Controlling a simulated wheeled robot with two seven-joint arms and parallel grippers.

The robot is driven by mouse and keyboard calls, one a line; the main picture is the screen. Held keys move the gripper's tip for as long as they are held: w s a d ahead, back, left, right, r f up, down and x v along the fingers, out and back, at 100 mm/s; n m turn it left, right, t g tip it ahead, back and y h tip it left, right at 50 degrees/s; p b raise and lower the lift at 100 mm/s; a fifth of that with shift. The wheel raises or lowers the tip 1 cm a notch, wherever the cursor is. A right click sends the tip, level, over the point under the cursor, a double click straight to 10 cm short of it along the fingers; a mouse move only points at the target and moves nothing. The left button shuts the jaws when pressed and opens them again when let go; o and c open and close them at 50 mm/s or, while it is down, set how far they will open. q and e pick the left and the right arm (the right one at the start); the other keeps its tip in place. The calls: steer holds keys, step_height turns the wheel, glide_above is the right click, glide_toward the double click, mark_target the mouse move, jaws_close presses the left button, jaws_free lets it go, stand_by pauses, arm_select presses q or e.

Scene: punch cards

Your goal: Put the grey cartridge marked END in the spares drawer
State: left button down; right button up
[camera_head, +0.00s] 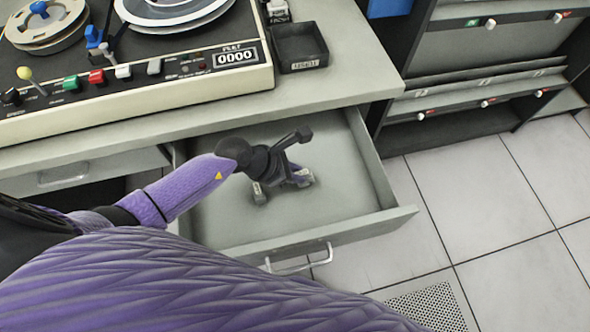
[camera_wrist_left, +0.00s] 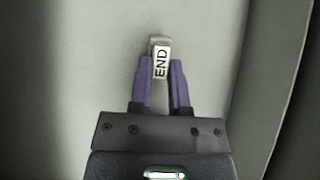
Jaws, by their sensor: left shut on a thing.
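The grey cartridge (camera_wrist_left: 160,42) with its white END label is between the fingertips of my left gripper (camera_wrist_left: 162,72) in the left wrist view. The purple fingers are shut on it. In the head view my left gripper (camera_head: 294,182) reaches down inside the open drawer (camera_head: 335,205), over its grey floor. A small light patch shows at the fingertips there, and most of the cartridge is hidden. I cannot tell whether the cartridge touches the drawer floor. My right gripper is not in view.
The drawer's front panel (camera_head: 325,236) and side walls stand around my gripper. The desk top (camera_head: 355,65) overhangs its back. A tape machine (camera_head: 130,85) and a small black tray (camera_head: 300,47) stand on the desk. A dark rack (camera_head: 450,120) stands at the right. The drawer floor looks otherwise clear.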

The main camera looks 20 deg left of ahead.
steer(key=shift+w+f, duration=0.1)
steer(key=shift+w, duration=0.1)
arm_select(q)
steer(key=shift+f, duration=0.15)
steer(key=shift+f+b, duration=0.2)
steer(key=shift+b, duration=0.1)
steer(key=shift+f, duration=0.15)
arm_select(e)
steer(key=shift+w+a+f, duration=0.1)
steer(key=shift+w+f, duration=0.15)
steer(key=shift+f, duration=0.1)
arm_select(q)
steer(key=shift+f, duration=0.2)
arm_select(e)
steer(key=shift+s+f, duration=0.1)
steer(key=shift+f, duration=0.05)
